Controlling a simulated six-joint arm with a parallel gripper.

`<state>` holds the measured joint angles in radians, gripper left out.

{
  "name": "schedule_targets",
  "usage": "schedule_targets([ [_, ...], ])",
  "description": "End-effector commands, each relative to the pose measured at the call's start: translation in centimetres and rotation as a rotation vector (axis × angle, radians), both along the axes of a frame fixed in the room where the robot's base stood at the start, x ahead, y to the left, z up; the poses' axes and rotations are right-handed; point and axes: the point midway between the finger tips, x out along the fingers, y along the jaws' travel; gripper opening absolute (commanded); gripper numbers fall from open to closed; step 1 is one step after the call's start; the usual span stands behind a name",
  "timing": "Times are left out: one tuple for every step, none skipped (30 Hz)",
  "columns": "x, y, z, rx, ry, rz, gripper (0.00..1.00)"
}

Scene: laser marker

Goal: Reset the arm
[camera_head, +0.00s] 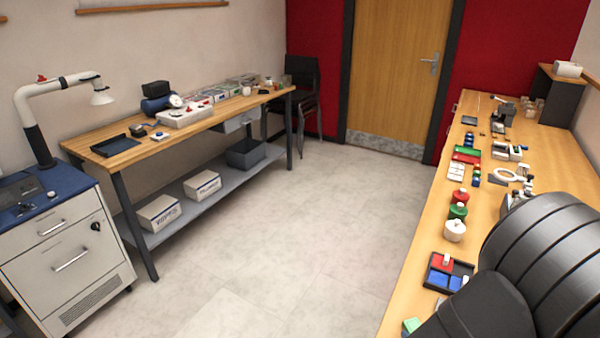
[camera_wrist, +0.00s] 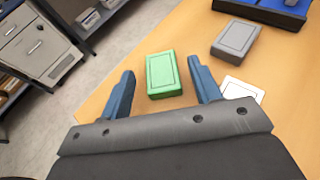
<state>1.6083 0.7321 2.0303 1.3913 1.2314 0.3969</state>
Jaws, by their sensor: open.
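My gripper (camera_wrist: 161,67) shows in the wrist view with its two blue fingers spread apart and nothing held. A green block (camera_wrist: 164,74) with a thin outline on top lies on the wooden bench in the gap between the fingers as seen from the wrist; it touches neither finger in the picture, and I cannot tell the height above it. The block also shows at the bottom edge of the head view (camera_head: 411,325). My dark arm fills the lower right of the head view, and my fingers cannot be seen there.
A grey block (camera_wrist: 236,38) and a white block (camera_wrist: 241,90) lie right of the green one. A dark tray with red and blue pieces (camera_head: 430,285) stands farther along the bench. Red, green and white round pots (camera_head: 455,230) and several tools stand beyond.

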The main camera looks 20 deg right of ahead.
Motion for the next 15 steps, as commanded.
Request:
schedule_targets([
  [0.1,0.0,-0.4,0.002,0.0,-0.001,0.57],
  [0.1,0.0,-0.3,0.0,0.0,-0.002,0.57],
  [0.1,-0.1,0.2,-0.003,0.0,-0.002,0.57],
  [0.1,-0.1,0.3,-0.003,0.0,-0.001,0.57],
  [0.0,0.0,0.4,-0.002,0.0,-0.001,0.57],
  [0.0,0.0,0.6,0.0,0.0,-0.001,0.57],
  [0.0,0.0,0.6,0.0,0.0,-0.001,0.57],
  [0.0,0.0,0.7,0.0,0.0,-0.001,0.57],
  [0.0,0.0,0.7,0.0,0.0,-0.001,0.57],
  [0.0,0.0,0.8,0.0,0.0,-0.001,0.57],
  [0.0,0.0,0.8,0.0,0.0,-0.001,0.57],
  [0.0,0.0,0.8,0.0,0.0,-0.001,0.57],
  [0.0,0.0,0.8,0.0,0.0,-0.001,0.57],
  [0.0,0.0,0.8,0.001,0.0,-0.001,0.57],
  [0.0,0.0,0.8,0.0,0.0,-0.001,0.57],
])
